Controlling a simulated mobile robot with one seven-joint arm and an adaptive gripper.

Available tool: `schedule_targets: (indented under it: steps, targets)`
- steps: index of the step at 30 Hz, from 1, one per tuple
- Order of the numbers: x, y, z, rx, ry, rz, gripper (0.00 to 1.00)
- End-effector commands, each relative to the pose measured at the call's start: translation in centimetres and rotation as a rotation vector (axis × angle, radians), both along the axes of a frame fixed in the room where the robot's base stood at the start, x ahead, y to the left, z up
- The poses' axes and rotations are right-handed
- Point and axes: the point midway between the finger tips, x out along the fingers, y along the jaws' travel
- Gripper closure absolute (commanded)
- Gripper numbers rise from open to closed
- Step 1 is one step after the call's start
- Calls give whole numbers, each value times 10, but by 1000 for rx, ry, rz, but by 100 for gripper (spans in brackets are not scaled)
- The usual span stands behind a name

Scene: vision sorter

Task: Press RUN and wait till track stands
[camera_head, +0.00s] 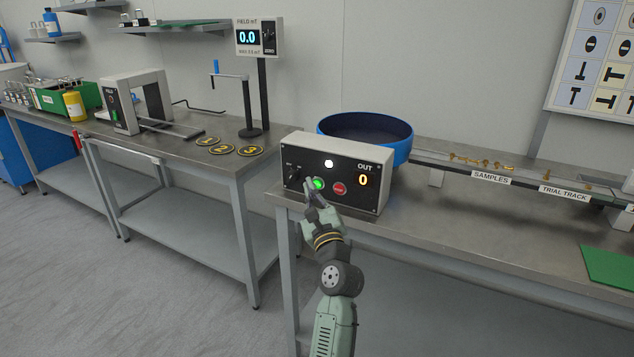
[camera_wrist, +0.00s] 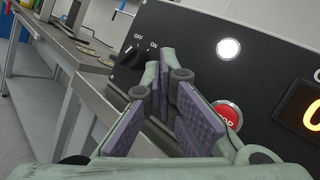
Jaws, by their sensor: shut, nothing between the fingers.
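The control box (camera_head: 372,190) stands on the right bench. It has a lit green button (camera_head: 318,184), a red button (camera_head: 340,188), a lit white lamp (camera_head: 329,163) and an OUT display (camera_head: 363,180) reading 0. My gripper (camera_head: 311,184) is shut and empty, its tips at the green button; I cannot tell whether they touch it. In the wrist view my gripper (camera_wrist: 165,75) hides the green button; the red STOP button (camera_wrist: 228,115) and OFF/ON knob (camera_wrist: 127,62) show beside it. The track (camera_head: 527,175) holds several small brass pieces (camera_head: 484,162) near the SAMPLES label.
A blue bowl (camera_head: 395,157) stands behind the box. A green mat (camera_head: 610,265) lies at the right. The left bench (camera_head: 180,150) carries a white arch device (camera_head: 134,100), numbered discs (camera_head: 222,150) and a FIELD display (camera_head: 260,37) reading 0.0. Open floor lies left of the right bench.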

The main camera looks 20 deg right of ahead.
Motion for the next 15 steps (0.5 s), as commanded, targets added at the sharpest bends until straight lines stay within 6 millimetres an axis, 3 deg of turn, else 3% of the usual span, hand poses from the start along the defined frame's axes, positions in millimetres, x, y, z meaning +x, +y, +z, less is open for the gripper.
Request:
schedule_targets:
  steps: [15]
  targets:
    - [-8, 12, 2, 1, 1, 2, 100]
